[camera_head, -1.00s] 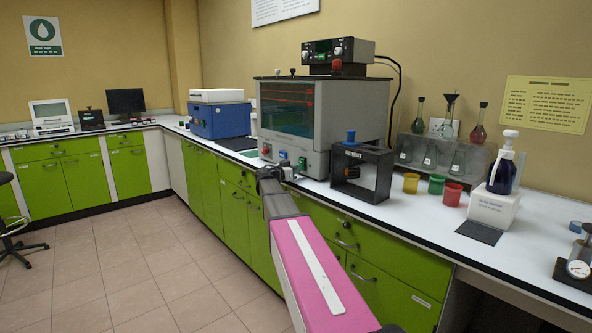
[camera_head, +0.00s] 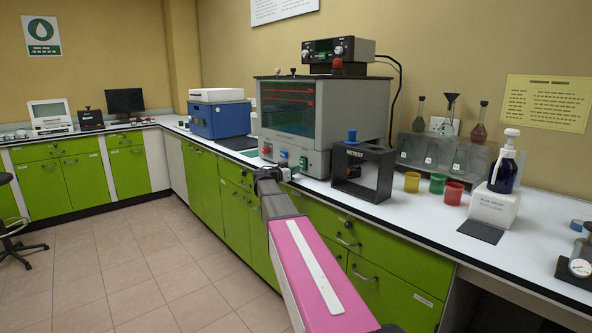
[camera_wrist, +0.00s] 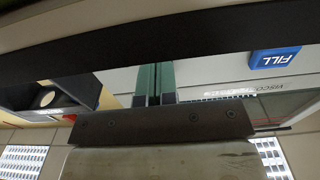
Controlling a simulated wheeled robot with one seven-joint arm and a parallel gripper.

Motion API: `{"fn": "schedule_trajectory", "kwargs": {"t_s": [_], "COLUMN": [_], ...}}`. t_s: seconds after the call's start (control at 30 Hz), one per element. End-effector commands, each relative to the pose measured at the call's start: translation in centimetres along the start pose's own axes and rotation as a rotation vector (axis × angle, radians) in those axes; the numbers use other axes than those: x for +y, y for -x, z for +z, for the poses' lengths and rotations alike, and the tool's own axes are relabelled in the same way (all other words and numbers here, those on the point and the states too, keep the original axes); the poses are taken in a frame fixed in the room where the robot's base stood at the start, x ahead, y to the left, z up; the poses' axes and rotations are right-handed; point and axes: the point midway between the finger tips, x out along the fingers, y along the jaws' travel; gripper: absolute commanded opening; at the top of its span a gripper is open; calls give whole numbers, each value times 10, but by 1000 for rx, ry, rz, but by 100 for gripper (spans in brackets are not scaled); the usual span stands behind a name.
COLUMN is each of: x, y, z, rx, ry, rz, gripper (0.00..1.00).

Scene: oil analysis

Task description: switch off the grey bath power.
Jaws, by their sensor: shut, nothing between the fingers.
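The grey bath (camera_head: 345,105) stands on the bench, with a dark glass window and small coloured controls along its lower front. A green control (camera_head: 303,162) sits at the right of that front. Which control is the power switch cannot be read here. My gripper (camera_head: 285,174) is just in front of the bath's lower front, at the bench edge. In the wrist view its two dark green fingers (camera_wrist: 154,75) are together, with nothing between them, against a pale panel. A blue FILL button (camera_wrist: 275,57) is to their right. Contact with the panel cannot be told.
A black open-framed device (camera_head: 362,172) stands close to the right of the bath. A blue machine (camera_head: 220,119) is to the left. A control box (camera_head: 338,49) sits on top of the bath. Coloured cups (camera_head: 437,184) stand further right.

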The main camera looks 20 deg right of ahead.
Motion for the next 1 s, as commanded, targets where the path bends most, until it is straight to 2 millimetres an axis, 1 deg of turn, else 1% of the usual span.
{"fn": "schedule_trajectory", "kwargs": {"t_s": [0.03,0.07,0.2,0.3,0.4,0.5,0.6,0.7,1.0], "x": [4,6,7,8,8,8,9,8,9], "y": [10,15,48,70,88,101,111,116,117], "z": [-2,-2,-2,-2,-2,-2,-2,-2,-3], "rx": [3,5,6,7,8,8,8,8,9], "ry": [-1,-1,-1,-2,-2,-2,-2,-2,-3], "rz": [-2,-2,-3,-3,-2,-2,0,0,0], "gripper": [0,0,0,0,0,0,0,0,0]}}
